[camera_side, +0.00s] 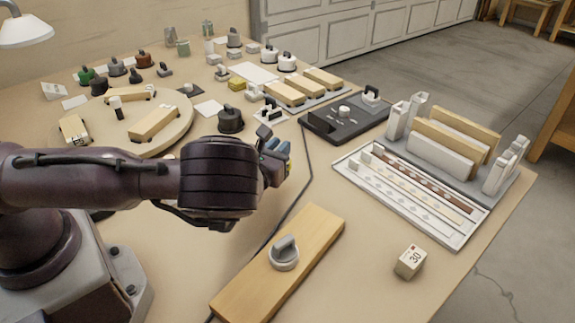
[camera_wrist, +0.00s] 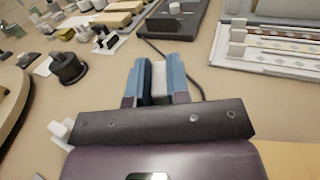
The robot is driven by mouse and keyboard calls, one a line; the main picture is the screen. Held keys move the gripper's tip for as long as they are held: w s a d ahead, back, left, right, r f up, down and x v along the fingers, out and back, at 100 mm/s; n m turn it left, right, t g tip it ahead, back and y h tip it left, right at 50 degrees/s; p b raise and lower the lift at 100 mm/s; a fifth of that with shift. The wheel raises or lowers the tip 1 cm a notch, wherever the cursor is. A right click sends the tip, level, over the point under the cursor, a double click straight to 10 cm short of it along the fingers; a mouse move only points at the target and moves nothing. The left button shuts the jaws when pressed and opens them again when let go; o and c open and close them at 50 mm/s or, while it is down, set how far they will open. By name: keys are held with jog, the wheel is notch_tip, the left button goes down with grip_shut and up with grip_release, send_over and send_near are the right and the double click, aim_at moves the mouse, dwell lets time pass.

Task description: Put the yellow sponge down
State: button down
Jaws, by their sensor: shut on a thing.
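My gripper (camera_wrist: 158,82) is above the bare table, between the wooden board and the dark knob. Its two blue fingers are closed on a narrow pale grey thing (camera_wrist: 159,78), mostly hidden between them. The gripper also shows in the side view (camera_side: 277,160), where my wrist hides most of it. I cannot tell from its colour that the held thing is a sponge.
A wooden board with a grey knob (camera_side: 285,254) lies at the front, and a white cube marked 30 (camera_side: 410,261) to its right. A slotted white tray (camera_side: 385,222) and a dark panel (camera_side: 318,122) stand beyond. A black knob (camera_side: 231,120) is nearby. Bare table surrounds my gripper.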

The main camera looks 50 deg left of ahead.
jog(key=w+f, duration=0.2)
jog(key=shift+a+f, duration=0.1)
jog(key=shift+f, duration=0.2)
jog(key=shift+w+f, duration=0.15)
jog(key=shift+f, duration=0.75)
jog(key=shift+w+f, duration=0.15)
jog(key=shift+f, duration=0.7)
jog(key=shift+f, duration=0.15)
jog(key=c, duration=1.1)
grip_release()
